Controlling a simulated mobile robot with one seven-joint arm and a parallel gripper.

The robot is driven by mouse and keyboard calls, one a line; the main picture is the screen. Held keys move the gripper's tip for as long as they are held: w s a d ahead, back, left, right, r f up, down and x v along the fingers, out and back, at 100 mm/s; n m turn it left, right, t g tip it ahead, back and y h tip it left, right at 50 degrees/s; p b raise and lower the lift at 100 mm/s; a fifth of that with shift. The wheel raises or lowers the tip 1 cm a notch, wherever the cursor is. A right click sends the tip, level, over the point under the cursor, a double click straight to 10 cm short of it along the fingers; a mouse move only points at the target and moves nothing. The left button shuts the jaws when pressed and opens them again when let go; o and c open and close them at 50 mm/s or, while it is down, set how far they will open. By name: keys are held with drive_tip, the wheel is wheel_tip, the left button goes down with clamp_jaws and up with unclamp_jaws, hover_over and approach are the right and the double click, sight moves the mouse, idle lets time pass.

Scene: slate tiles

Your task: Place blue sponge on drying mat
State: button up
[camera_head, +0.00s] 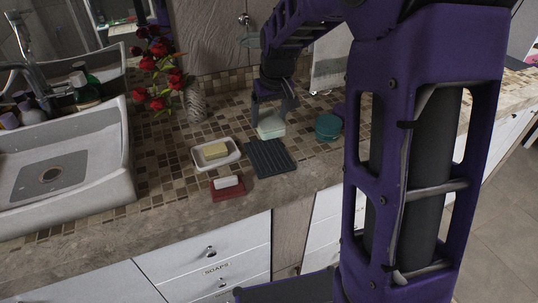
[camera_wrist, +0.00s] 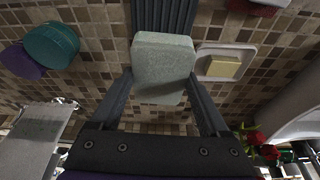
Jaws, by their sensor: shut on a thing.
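My gripper (camera_head: 273,108) is shut on a pale blue-grey sponge (camera_head: 271,128), a rounded block. In the wrist view the sponge (camera_wrist: 163,60) sits between my two fingers (camera_wrist: 161,88). The drying mat (camera_head: 270,160), dark and ribbed, lies on the tiled counter just in front of the sponge in the head view. In the wrist view the mat (camera_wrist: 163,14) shows beyond the sponge, which hides part of it. I cannot tell how far the sponge is above the counter.
A white dish (camera_head: 231,161) with a yellow bar (camera_head: 215,151) is left of the mat. A red dish (camera_head: 227,194) holds a white bar (camera_head: 227,182). A teal round container (camera_head: 328,127) stands to the right. A vase with red flowers (camera_head: 196,103) and a sink (camera_head: 110,165) are at left.

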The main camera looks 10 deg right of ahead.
sight(273, 125)
wheel_tip(273, 125, down, 9)
drive_tip(key=shift+f+b, duration=0.1)
drive_tip(key=shift+b, duration=0.35)
drive_tip(key=shift+f, duration=0.2)
drive_tip(key=o, duration=1)
drive_tip(key=shift+o, duration=0.2)
drive_tip(key=shift+r, duration=0.1)
drive_tip(key=shift+r, duration=0.25)
drive_tip(key=p+v, duration=0.1)
drive_tip(key=v, duration=1)
drive_tip(key=shift+s+d+r, duration=0.1)
drive_tip(key=shift+s+r, duration=0.1)
drive_tip(key=shift+r, duration=0.15)
